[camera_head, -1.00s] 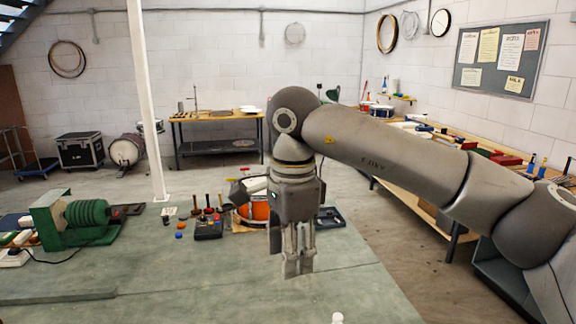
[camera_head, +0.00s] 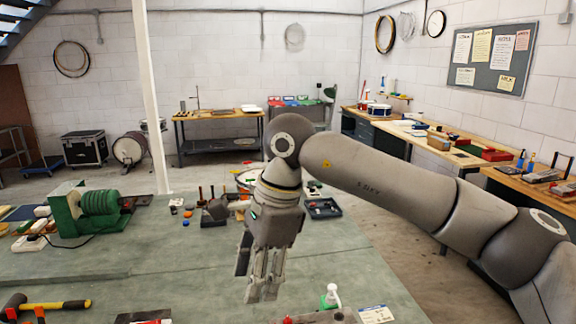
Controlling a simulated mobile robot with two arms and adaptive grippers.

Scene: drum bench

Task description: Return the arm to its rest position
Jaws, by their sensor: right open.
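My right arm (camera_head: 385,178) comes in from the right and reaches over the bench. My right gripper (camera_head: 262,290) hangs downward over the green bench top (camera_head: 185,275), its fingers apart and holding nothing that I can see. The gripper and wrist partly hide a drum (camera_head: 246,181) behind them. My left gripper is not in the view.
A green machine (camera_head: 90,208) stands at the left of the bench. A yellow-handled hammer (camera_head: 50,305) lies at the near left. A white-topped bottle (camera_head: 331,296) and a label card (camera_head: 376,314) are near the front edge. A black tray (camera_head: 323,208) lies beyond the gripper.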

